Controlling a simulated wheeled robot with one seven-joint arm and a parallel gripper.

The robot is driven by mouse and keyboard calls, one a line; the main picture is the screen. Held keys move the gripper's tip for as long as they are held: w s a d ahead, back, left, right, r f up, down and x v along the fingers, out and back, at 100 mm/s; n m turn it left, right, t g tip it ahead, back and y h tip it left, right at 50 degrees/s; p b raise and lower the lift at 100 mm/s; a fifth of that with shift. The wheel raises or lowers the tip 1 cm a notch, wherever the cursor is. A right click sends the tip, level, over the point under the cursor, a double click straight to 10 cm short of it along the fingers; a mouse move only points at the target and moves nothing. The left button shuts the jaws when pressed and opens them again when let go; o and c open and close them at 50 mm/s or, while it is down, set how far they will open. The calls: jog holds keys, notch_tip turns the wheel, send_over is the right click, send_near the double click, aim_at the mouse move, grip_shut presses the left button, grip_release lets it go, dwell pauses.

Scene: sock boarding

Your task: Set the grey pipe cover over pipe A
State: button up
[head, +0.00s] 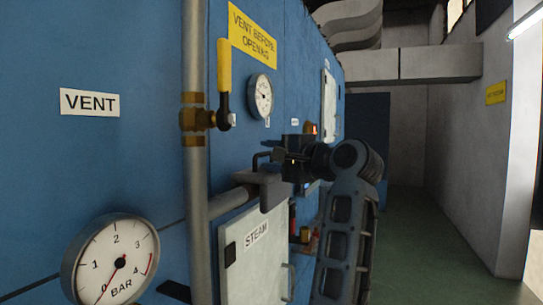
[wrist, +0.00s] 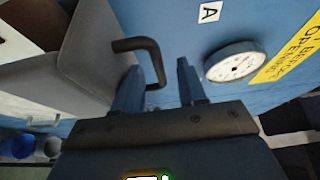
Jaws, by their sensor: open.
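The grey pipe cover (head: 270,187) is at the end of a horizontal grey pipe (head: 232,201) on the blue panel, above the STEAM door. Its dark bent handle (head: 260,158) stands up from it. My gripper (head: 282,156) is beside the handle. In the wrist view my gripper (wrist: 158,68) is open, and the handle (wrist: 138,45) reaches from the grey cover (wrist: 95,50) to between the fingers. I cannot tell whether the handle touches a finger. The pipe under the cover is hidden. A white label A (wrist: 209,12) is on the panel.
A vertical pipe with a yellow-handled valve (head: 224,75) stands left of the cover. A small gauge (head: 260,96) is above it; it is close to the right finger in the wrist view (wrist: 234,62). A STEAM door (head: 256,255) lies below. The aisle at right is clear.

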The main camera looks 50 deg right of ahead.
jog(key=s+b, duration=0.1)
jog(key=s, duration=0.6)
jog(key=shift+s+a, duration=0.3)
jog(key=shift+a, duration=0.1)
